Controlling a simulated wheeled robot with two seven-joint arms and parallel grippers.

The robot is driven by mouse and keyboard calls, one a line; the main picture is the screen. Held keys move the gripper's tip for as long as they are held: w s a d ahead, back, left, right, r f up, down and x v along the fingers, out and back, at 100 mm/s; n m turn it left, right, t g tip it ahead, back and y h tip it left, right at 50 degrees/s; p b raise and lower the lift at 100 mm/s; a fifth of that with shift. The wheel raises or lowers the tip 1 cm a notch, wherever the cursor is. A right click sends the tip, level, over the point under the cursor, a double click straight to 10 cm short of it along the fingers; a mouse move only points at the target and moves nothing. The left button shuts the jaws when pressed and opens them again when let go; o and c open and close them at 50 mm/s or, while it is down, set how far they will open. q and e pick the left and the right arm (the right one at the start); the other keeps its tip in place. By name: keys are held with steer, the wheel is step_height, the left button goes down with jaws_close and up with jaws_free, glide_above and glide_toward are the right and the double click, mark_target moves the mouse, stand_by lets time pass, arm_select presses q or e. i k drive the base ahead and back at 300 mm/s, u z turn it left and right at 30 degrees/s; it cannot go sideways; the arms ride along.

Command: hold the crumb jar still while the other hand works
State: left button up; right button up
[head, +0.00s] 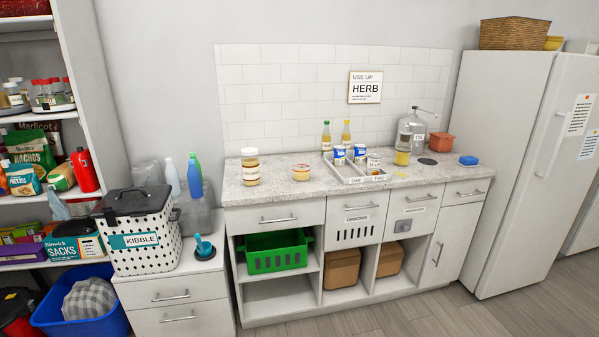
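A jar with tan contents and a light lid (250,166) stands upright near the left end of the speckled counter (340,187); it may be the crumb jar, but I cannot read a label on it. A shorter round tub (300,173) stands to its right, apart from it. Neither of my grippers is in view, and nothing is touching the jar.
A tray (345,175) with blue-and-white cans stands mid-counter, two bottles (326,136) behind it. A kibble bin (141,241) stands left. The counter's front left is clear.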

mark_target(250, 166)
steer(key=z, duration=1.25)
steer(key=i, duration=2.45)
steer(key=u, duration=2.45)
